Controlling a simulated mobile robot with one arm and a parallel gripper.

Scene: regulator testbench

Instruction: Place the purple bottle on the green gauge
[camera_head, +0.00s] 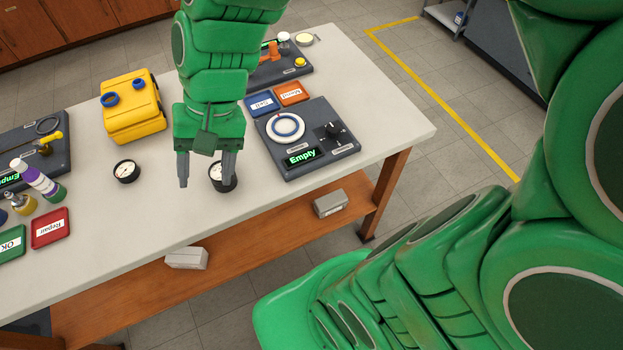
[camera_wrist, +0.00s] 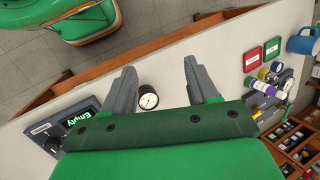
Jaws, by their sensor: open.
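Two small black gauges with white faces lie on the table, one at left-middle (camera_head: 126,171) and one by my gripper (camera_head: 222,180). No green colour shows on either. My gripper (camera_head: 206,182) points down, open and empty, with one finger partly in front of the nearer gauge. In the wrist view that gauge (camera_wrist: 148,97) lies between my fingers (camera_wrist: 160,78), nearer the left one.
A yellow case (camera_head: 133,110) stands behind the gauges. A dark unit (camera_head: 310,145) with a dial and "Empty" display is right of my gripper. Red (camera_head: 50,228) and green (camera_head: 12,243) pads and a yellow bottle (camera_head: 21,203) are near the purple bottle. The front middle tabletop is clear.

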